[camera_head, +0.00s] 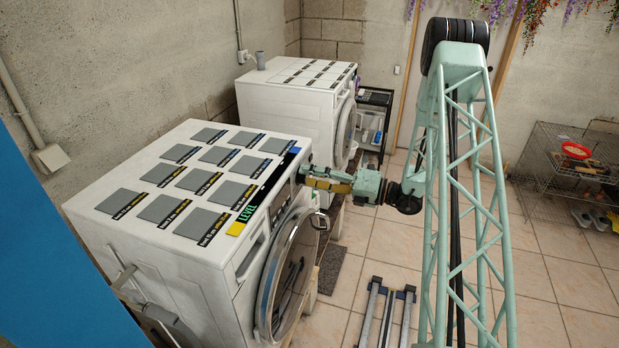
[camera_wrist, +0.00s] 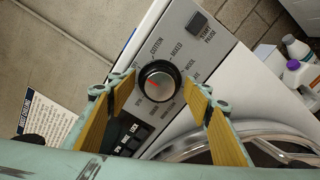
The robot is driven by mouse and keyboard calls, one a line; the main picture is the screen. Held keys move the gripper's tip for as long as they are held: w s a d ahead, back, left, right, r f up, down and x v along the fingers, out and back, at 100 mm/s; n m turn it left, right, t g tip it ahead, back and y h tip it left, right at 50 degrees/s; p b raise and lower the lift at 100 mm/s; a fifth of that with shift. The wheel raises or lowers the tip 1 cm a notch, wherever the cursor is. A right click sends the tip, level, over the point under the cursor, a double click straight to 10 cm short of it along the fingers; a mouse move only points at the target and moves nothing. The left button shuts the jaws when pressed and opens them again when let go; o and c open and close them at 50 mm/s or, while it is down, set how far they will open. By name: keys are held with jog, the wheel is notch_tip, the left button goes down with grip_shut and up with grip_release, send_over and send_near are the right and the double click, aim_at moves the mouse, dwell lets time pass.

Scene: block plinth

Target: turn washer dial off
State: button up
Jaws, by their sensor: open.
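The washer dial (camera_wrist: 158,82) is a dark round knob with a silver rim and a red pointer mark, on the washer's grey control panel. Printed settings such as COTTON, MIXED and WOOL surround it. In the wrist view my gripper (camera_wrist: 160,90) is open, with one wooden-faced finger on each side of the dial and a gap to it on both sides. In the head view my gripper (camera_head: 306,178) is at the front top corner of the near white washer (camera_head: 185,265), and the dial is hidden there.
The near washer's round door (camera_head: 290,270) is below the panel. A START PAUSE button (camera_wrist: 198,22) and a row of dark buttons (camera_wrist: 132,141) flank the dial. A second white washer (camera_head: 290,105) stands behind. Tiled floor on the right is mostly free.

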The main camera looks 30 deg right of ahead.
jog(key=v, duration=1.2)
dwell(0.3)
jog(key=shift+a, duration=0.1)
dwell(0.6)
jog(key=s+a+r+n+g+y+b, duration=0.25)
jog(key=a+r+n+g, duration=0.35)
jog(key=a, duration=0.6)
jog(key=s+a+r+n+g+h+b, duration=0.2)
jog(key=s+a+r+n+g+b, duration=0.15)
jog(key=s+a+n, duration=0.5)
jog(key=s+a+r+n+g+h+b, duration=0.2)
jog(key=s+a+r+n+g+b, duration=0.15)
jog(key=s+a+n, duration=0.5)
jog(key=s+n+t+h+b, duration=0.3)
jog(key=s+n+h+b, duration=0.6)
jog(key=s+n, duration=0.8)
jog(key=shift+s+a+t+h, duration=0.4)
jog(key=shift+s+h, duration=0.35)
jog(key=shift+s, duration=1.5)
jog(key=shift+f, duration=0.1)
